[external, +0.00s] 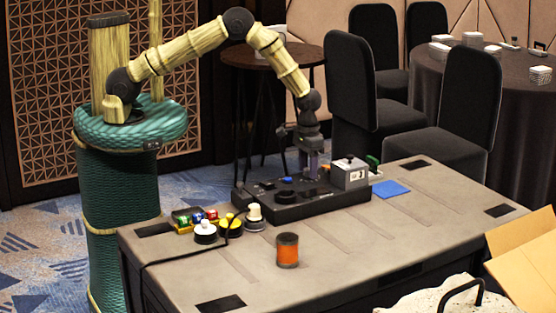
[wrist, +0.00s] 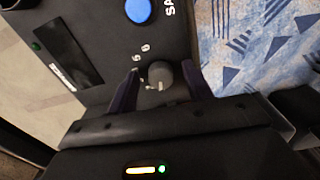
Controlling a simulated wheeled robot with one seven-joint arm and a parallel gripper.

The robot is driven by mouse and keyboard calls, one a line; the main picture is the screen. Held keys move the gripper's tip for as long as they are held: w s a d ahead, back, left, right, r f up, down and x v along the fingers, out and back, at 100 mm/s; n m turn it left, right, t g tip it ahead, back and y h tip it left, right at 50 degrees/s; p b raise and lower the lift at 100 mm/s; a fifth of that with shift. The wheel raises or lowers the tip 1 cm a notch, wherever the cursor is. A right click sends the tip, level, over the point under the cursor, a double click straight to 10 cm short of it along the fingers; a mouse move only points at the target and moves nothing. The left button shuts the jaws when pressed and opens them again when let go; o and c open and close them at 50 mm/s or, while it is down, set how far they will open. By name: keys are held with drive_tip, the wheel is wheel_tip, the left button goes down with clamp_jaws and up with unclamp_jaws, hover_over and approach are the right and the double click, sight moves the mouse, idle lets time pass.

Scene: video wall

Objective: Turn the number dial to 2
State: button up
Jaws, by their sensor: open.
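The black control panel (external: 318,207) stands on the table, with small controls on its top. In the wrist view, the dark round number dial (wrist: 160,74) has a pale pointer mark toward its lower edge and small white digits beside it. Not all digits are readable, so I cannot tell its setting. My gripper (external: 308,176) reaches down over the panel's far side. In the wrist view, my gripper (wrist: 161,70) is open, with one finger on each side of the dial. I cannot tell whether either finger touches it. The dial is hidden in the external view.
A blue button (wrist: 138,10) is near the dial. A grey box (external: 349,176) stands at the panel's right end, with a blue pad (external: 391,189) beyond. Several coloured buttons and an orange can (external: 287,251) are nearer.

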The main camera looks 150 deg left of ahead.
drive_tip(key=shift+f, duration=0.15)
drive_tip(key=c, duration=1)
drive_tip(key=shift+o, duration=0.2)
drive_tip(key=shift+m, duration=2.9)
drive_tip(key=o, duration=1)
drive_tip(key=shift+c, duration=0.2)
